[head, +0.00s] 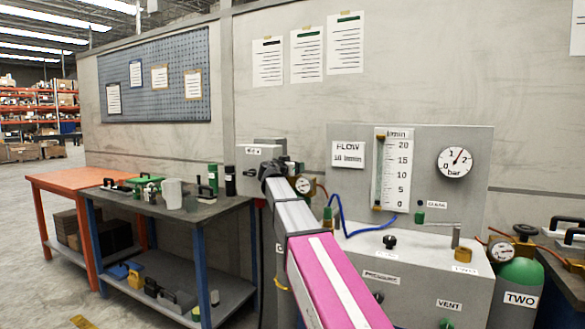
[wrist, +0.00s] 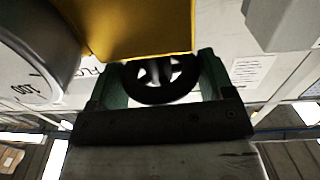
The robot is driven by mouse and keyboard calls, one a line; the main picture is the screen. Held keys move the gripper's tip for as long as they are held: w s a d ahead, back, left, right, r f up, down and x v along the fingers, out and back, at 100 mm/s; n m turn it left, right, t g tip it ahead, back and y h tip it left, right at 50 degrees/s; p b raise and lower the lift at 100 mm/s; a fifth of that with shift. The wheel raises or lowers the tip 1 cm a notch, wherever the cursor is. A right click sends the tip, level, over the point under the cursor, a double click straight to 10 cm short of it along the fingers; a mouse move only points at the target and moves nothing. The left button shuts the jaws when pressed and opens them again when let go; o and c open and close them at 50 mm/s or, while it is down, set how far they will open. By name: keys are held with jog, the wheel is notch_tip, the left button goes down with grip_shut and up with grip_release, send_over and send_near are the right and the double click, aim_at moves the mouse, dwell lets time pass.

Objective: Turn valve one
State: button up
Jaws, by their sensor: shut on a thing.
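A black spoked handwheel (wrist: 150,97), apparently valve one, sits between the two green fingers of my gripper (wrist: 162,72) in the wrist view. The fingers close on its rim from both sides. A brass-yellow body (wrist: 135,30) fills the top of that view, right by the wheel. In the head view my arm reaches to the left end of the flow panel, beside a small round gauge (head: 304,185). There the arm hides most of the gripper and the cylinder. The label of this valve cannot be read.
A green cylinder (head: 520,276) labelled TWO, with its own dark handwheel (head: 525,231), stands at the right. The grey flow panel (head: 455,225) carries a tube scale and a dial (head: 455,163). A blue hose runs beside my arm. A workbench (head: 240,208) with containers stands left.

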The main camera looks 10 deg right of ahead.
jog(key=o, duration=0.9)
jog(key=v, duration=1.1)
